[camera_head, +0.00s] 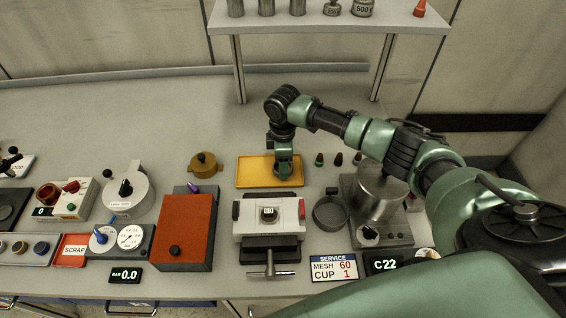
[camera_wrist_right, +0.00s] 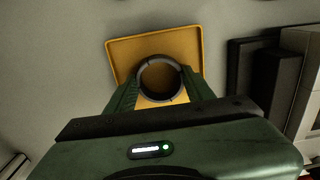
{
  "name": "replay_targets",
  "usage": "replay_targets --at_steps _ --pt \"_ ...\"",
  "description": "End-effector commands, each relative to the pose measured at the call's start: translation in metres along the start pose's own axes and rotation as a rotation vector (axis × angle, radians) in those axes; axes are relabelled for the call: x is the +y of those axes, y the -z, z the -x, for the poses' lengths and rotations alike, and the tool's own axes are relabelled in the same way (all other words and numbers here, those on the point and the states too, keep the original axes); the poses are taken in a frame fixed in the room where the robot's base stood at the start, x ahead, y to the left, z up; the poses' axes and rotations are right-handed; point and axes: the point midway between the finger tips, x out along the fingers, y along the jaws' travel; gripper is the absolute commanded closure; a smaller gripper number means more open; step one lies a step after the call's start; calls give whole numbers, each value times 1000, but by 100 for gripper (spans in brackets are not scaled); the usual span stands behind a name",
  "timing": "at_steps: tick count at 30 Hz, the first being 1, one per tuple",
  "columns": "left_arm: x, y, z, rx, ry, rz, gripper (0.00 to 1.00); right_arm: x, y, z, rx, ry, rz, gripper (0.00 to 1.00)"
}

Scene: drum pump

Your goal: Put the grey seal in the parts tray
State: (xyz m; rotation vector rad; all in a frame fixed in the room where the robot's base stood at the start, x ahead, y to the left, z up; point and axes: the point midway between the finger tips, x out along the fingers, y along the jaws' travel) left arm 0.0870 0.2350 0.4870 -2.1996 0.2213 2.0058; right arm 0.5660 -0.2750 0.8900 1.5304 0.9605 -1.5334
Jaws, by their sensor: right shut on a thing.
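The grey seal (camera_wrist_right: 142,82) is a ring, seen in the right wrist view between the two fingers of my right gripper (camera_wrist_right: 160,88), which is shut on it. Behind it is the yellow parts tray (camera_wrist_right: 121,47), with a raised rim. In the head view my right gripper (camera_head: 283,172) points down over the right part of the parts tray (camera_head: 252,171). The arm hides the seal there. I cannot tell whether the seal touches the tray floor. My left gripper is not in view.
A white and black vise-like fixture (camera_head: 269,214) stands just in front of the tray, with an orange-red box (camera_head: 186,230) to its left. A brass-coloured knobbed part (camera_head: 203,164) lies left of the tray. Small dark cones and a metal pot (camera_head: 379,196) stand to the right. A shelf (camera_head: 330,20) is behind.

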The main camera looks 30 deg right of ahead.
Motion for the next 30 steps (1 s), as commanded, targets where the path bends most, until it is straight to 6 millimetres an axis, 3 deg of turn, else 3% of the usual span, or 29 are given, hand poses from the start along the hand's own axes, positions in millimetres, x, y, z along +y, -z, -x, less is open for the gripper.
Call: replay_targets --at_steps 7,8,10,17,19,30 --pt "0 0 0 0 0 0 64 0 0 0 0 0 0 85" --pt "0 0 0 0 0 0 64 0 0 0 0 0 0 39" --pt "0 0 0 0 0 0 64 0 0 0 0 0 0 22" --pt "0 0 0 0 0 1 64 0 0 0 0 0 0 22" --pt "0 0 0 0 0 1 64 0 0 0 0 0 0 7" --pt "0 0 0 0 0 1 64 0 0 0 0 0 0 7"
